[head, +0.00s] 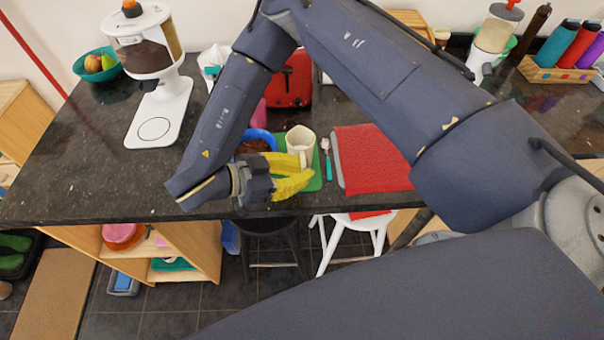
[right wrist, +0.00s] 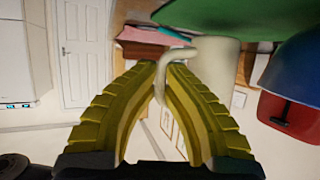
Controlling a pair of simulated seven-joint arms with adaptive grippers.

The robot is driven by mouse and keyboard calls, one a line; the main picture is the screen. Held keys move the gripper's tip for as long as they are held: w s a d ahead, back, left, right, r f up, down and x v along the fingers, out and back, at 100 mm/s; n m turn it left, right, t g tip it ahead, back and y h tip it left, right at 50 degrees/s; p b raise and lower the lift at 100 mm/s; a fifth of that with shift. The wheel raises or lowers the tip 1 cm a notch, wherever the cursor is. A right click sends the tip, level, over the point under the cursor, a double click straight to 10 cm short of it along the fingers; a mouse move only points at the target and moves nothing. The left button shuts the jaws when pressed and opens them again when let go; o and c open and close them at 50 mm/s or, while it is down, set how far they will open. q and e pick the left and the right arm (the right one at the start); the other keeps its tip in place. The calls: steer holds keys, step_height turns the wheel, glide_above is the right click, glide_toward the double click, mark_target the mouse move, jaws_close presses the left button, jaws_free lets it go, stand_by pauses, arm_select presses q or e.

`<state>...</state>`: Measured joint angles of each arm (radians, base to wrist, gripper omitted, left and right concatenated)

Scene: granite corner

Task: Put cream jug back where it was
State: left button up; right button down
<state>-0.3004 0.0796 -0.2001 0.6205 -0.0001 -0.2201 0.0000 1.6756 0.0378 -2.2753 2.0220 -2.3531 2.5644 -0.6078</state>
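The cream jug (head: 301,141) is upright over the green mat (head: 313,182) near the counter's front edge. It also shows in the right wrist view (right wrist: 215,72), where the picture is upside down and its curved handle (right wrist: 178,54) runs between the yellow fingers. My right gripper (head: 304,168) is at the jug's near side, and its fingertips close around the handle, as the right wrist view (right wrist: 162,75) shows. The jug's base looks at or very near the mat; I cannot tell whether it touches. My left gripper is out of view.
A blue bowl (head: 262,136) with brown contents stands close left of the jug. A teal-handled utensil (head: 327,160) and a red folded cloth (head: 370,158) lie to the right. A red toaster (head: 290,82) stands behind. The counter at left (head: 80,150) is clear.

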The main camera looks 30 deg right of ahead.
steer(key=shift+f, duration=0.6)
steer(key=shift+f, duration=0.1)
steer(key=c, duration=1.6)
jaws_free()
steer(key=v, duration=1.2)
